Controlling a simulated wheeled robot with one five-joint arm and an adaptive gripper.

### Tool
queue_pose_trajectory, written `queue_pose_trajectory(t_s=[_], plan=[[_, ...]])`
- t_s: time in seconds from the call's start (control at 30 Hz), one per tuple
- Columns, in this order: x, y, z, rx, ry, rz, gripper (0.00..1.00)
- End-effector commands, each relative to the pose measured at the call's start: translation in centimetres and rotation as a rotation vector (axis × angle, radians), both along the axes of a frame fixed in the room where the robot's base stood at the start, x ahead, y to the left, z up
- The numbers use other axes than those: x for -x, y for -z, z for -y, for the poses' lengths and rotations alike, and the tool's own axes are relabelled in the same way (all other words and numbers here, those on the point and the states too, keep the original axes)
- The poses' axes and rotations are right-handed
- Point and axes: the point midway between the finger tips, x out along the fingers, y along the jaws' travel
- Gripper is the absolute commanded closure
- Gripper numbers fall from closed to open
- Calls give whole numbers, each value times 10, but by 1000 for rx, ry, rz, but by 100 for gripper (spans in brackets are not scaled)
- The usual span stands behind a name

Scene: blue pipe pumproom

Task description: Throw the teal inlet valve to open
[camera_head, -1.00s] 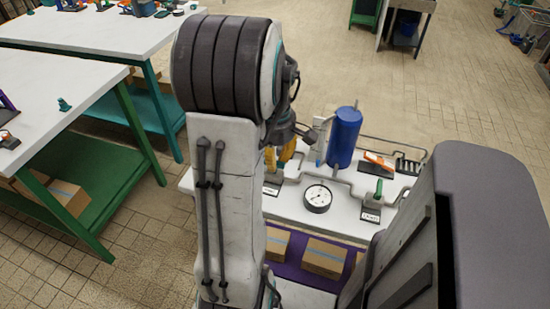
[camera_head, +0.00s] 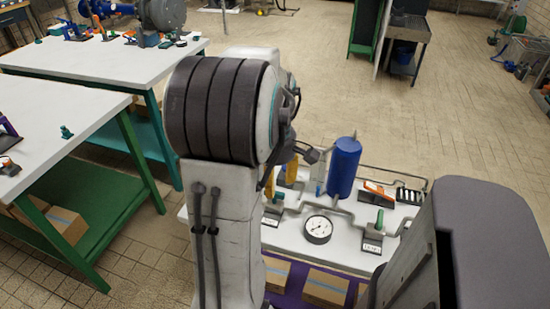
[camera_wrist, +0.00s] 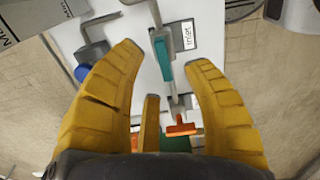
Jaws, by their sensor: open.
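The teal inlet valve handle (camera_wrist: 165,58) shows in the wrist view as a long lever beside a label reading "inlet" (camera_wrist: 187,36). In the head view my gripper (camera_head: 279,179) is partly hidden behind my arm, above the left end of the pipe bench. A small teal handle (camera_head: 279,197) shows just below it, above a labelled plate.
A blue cylinder (camera_head: 344,167) stands close right of my gripper, with grey pipes around it. A round gauge (camera_head: 318,229), a green handle (camera_head: 380,219) and an orange handle (camera_head: 375,188) are also on the bench. White-topped tables (camera_head: 50,120) stand at left; open floor lies behind.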

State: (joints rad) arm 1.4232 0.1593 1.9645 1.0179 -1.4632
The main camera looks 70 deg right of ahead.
Motion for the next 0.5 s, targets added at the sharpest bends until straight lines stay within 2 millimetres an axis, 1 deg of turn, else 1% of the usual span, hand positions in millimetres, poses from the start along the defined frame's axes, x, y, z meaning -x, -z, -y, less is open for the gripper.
queue_pose_trajectory(t_s=[0.03,0.1,0.3,0.5], plan=[[0,-10,2,6,0,1,55],[0,-22,1,5,0,1,55],[0,-54,1,3,0,0,55],[0,-76,1,1,0,0,55]])
